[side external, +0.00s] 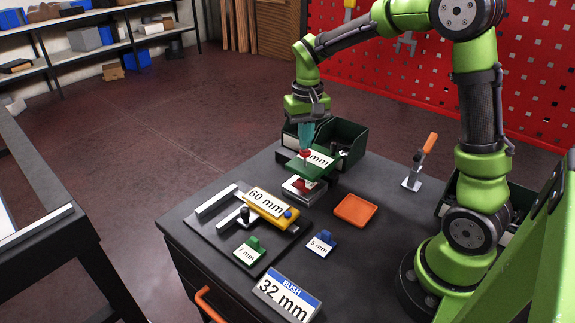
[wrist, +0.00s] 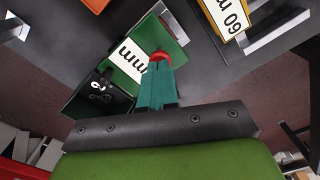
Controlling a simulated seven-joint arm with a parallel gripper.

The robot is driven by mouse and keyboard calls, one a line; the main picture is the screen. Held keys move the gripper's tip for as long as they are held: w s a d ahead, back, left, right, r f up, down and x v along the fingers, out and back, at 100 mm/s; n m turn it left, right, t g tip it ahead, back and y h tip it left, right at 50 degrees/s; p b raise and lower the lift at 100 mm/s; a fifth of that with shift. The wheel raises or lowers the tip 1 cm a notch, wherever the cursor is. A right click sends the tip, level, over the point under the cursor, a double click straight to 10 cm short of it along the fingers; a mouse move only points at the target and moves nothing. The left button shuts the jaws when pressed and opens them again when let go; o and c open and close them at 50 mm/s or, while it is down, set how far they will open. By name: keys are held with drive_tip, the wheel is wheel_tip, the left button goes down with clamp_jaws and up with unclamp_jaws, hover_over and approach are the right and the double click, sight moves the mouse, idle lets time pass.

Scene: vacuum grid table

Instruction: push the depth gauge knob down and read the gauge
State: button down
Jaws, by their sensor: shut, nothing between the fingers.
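The depth gauge appears to be the green block (side external: 322,171) with a white label, on a grey metal piece (side external: 303,192); it also shows in the wrist view (wrist: 172,28). Only "mm" of its label (wrist: 128,62) is readable; the number is hidden. Its red knob (side external: 303,154) stands on top and shows in the wrist view (wrist: 160,56). My gripper (side external: 305,148), with teal fingers, points down right over the knob, fingers together and empty. The fingertips meet the knob in both views; I cannot tell if they press it.
A yellow "60 mm" gauge (side external: 266,206) lies on a dark plate, near a green "7 mm" piece (side external: 249,250) and a blue "5 mm" piece (side external: 321,243). A "BUSH 32 mm" sign (side external: 287,295), an orange tray (side external: 356,210), an orange-handled clamp (side external: 420,165) and dark green bins (side external: 350,140) surround.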

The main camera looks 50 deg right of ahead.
drive_tip(key=shift+f, duration=1.1)
idle(0.4)
drive_tip(key=shift+r, duration=3.55)
drive_tip(key=shift+w, duration=0.1)
